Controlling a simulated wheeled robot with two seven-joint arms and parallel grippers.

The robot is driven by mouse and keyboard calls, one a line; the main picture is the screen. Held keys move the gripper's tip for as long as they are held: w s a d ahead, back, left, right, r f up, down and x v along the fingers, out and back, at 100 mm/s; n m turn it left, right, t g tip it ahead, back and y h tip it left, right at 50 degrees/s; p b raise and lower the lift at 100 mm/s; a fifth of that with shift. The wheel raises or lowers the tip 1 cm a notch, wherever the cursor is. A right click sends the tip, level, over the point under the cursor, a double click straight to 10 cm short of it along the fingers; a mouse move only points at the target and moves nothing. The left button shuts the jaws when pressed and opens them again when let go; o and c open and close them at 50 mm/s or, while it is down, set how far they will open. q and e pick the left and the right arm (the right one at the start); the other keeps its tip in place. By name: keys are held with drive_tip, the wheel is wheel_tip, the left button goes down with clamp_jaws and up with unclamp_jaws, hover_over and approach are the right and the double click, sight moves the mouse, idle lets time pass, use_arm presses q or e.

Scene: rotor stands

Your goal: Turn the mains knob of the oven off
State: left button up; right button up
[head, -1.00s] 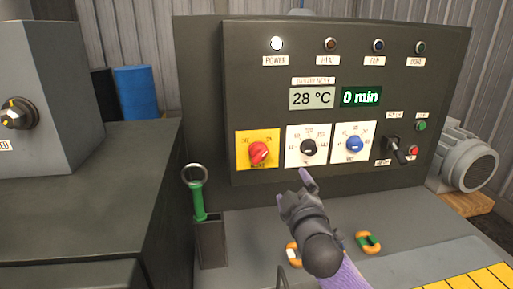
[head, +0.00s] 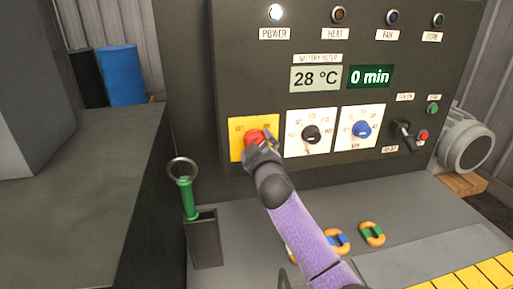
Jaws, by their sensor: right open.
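The red mains knob (head: 253,135) sits on a yellow plate (head: 236,143) at the lower left of the oven's dark control panel (head: 240,60). My right gripper (head: 260,149) is at the knob's lower side, its fingers covering the lower part of the knob. Its jaws are open; whether they touch the knob I cannot tell. The white power lamp (head: 276,12) is lit. The display (head: 316,79) reads 28 °C and the timer (head: 370,77) reads 0 min. My left gripper is not in view.
Right of the mains knob are a black knob (head: 311,134), a blue knob (head: 362,129) and a black lever (head: 405,133). A green-handled tool (head: 186,196) stands in a dark holder (head: 204,240) below left. Coloured rings (head: 371,234) lie on the grey surface below.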

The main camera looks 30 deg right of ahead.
drive_tip(key=shift+w, duration=0.15)
drive_tip(key=c, duration=1.1)
drive_tip(key=shift+o, duration=0.2)
drive_tip(key=n+p, duration=0.1)
drive_tip(key=n, duration=0.2)
drive_tip(key=shift+n+p, duration=0.4)
drive_tip(key=n+p, duration=0.1)
drive_tip(key=n, duration=0.3)
drive_tip(key=shift+n, duration=0.3)
drive_tip(key=n+p, duration=0.2)
drive_tip(key=n, duration=0.3)
drive_tip(key=shift+f, duration=0.1)
drive_tip(key=shift+f+n+p, duration=0.1)
drive_tip(key=shift+n+p, duration=0.45)
drive_tip(key=shift+n, duration=1.75)
